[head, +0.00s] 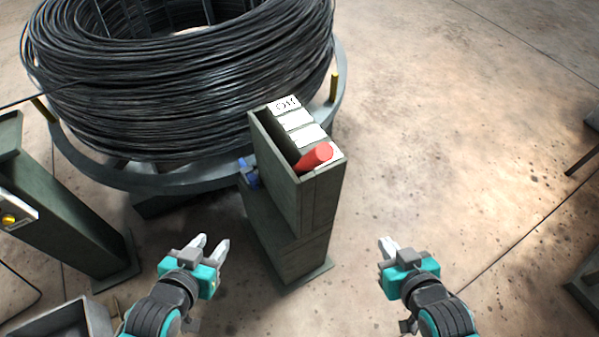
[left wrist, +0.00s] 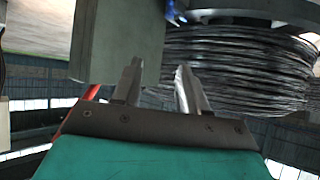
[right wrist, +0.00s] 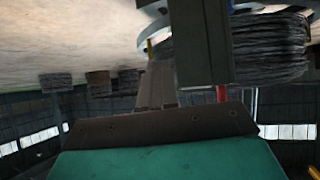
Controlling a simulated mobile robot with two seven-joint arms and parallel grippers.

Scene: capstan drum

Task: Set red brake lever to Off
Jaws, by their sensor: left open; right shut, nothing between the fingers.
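The red brake lever (head: 316,156) sits at the near end of the slot on top of a grey-green pedestal (head: 321,208). White label plates (head: 295,119) line the slot's right side, and the one at the far end bears lettering. The lever is at the end opposite that lettered plate. My left gripper (head: 211,244) is open and empty, left of the pedestal and lower than its top. My right gripper (head: 386,245) is shut and empty, right of the pedestal. The wrist views show the pedestal's side near the left fingers (left wrist: 155,88) and the right fingers (right wrist: 157,88).
A large coil of dark wire (head: 180,80) rests on a round grey drum base (head: 180,180) behind the pedestal. A blue part (head: 248,172) is on the pedestal's left side. Another grey-green stand (head: 62,205) is at the left. The floor at right is mostly open.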

